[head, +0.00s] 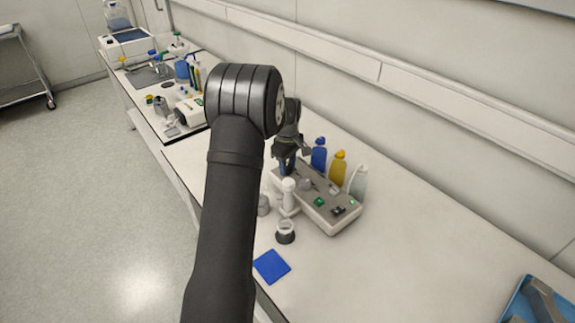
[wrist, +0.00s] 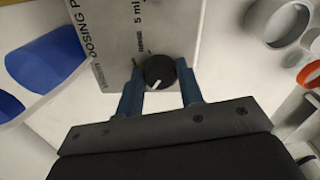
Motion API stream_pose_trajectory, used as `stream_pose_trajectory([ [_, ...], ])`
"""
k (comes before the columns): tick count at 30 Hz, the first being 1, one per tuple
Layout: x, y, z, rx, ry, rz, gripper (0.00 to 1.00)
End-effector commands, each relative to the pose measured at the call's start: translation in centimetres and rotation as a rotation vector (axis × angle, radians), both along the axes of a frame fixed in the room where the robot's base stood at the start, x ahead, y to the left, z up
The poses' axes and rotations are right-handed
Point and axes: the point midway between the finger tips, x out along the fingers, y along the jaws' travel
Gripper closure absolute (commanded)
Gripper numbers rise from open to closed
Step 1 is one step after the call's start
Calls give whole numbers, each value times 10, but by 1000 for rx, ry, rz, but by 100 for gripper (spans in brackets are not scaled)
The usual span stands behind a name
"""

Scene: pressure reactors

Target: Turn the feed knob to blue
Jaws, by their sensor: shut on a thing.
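The feed knob (wrist: 158,72) is a small dark round knob with a white pointer line, on the pale panel of the dosing unit (wrist: 112,30). In the wrist view the pointer slants to the lower left. My gripper (wrist: 160,75) has its two blue fingers on either side of the knob and is shut on it. No blue mark by the knob shows; the fingers and gripper body cover part of its surround. In the head view my gripper (head: 287,167) reaches down at the far left end of the dosing unit (head: 322,211), and the knob is hidden there.
Blue (head: 319,155), yellow (head: 338,168) and clear (head: 358,181) bottles stand close behind the unit. A small dark-based jar (head: 285,234) and a blue pad (head: 271,266) lie in front. The bench to the right is clear up to a blue tray (head: 519,307).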

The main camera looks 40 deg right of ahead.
Motion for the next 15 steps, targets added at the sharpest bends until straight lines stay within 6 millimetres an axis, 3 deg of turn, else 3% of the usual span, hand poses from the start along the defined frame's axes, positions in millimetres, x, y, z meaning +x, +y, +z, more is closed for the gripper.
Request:
stream_pose_trajectory([
  [15,0,0,0,-1,0,44,89],
])
